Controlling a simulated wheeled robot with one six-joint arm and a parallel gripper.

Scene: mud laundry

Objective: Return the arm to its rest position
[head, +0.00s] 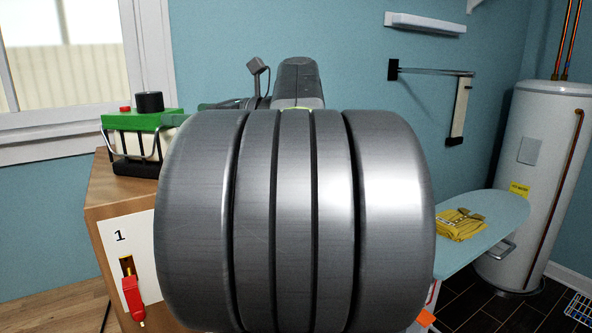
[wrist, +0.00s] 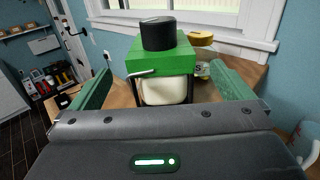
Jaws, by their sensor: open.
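My gripper (wrist: 163,88) shows in the wrist view as two green fingers spread wide apart, with nothing held between them. Beyond the fingers, and in line with the gap, stands a green-topped container (wrist: 163,55) with a black round knob, a pale body and a wire handle. It also shows in the head view (head: 140,121), upright on a wooden cabinet (head: 98,200). I cannot tell how far the fingertips are from it. In the head view my large grey arm link fills the middle and hides most of the gripper.
A yellow-lidded jar (wrist: 201,44) stands behind the container near the window.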

